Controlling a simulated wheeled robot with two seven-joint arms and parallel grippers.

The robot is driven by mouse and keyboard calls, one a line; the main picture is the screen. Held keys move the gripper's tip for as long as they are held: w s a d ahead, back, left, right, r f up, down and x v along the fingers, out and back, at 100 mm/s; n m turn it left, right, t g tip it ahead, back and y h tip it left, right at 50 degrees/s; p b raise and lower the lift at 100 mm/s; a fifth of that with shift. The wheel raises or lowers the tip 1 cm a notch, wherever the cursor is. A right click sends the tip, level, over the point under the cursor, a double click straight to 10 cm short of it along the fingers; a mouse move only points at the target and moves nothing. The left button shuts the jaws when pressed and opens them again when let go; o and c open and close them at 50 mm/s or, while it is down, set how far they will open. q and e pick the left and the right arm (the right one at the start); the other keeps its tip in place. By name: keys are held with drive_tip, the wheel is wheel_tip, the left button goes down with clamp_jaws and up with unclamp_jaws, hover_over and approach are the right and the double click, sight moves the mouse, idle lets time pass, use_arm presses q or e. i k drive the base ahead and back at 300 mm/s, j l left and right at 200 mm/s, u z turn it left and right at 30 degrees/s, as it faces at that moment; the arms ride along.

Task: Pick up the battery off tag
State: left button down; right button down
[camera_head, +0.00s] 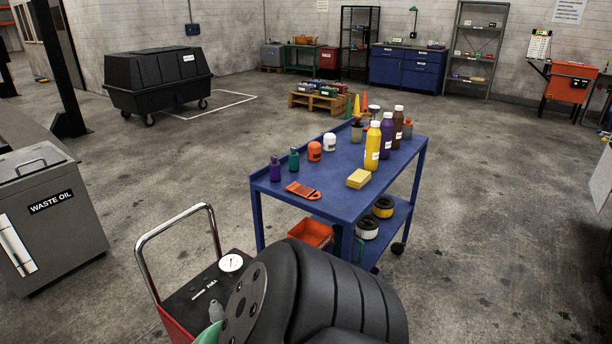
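An orange flat tag (303,191) lies on the top of the blue cart (336,205), near its front left edge. It has a narrow end with a hole at its right. Any writing on it is too small to read, so I cannot confirm that it is the battery off tag. Neither of my grippers is in view.
On the cart top stand purple (275,169) and teal (294,160) bottles, capped jars (315,151), tall bottles (372,148) and a yellow sponge-like block (358,179). A black tyre-like shape (350,300) and a red-framed trolley (205,285) stand in front. Floor right of the cart is clear.

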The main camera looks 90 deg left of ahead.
sight(301, 190)
drive_tip(key=u, duration=3.1)
drive_tip(key=i+l+u, duration=0.1)
drive_tip(key=l+u, duration=1.3)
drive_tip(key=l, duration=0.2)
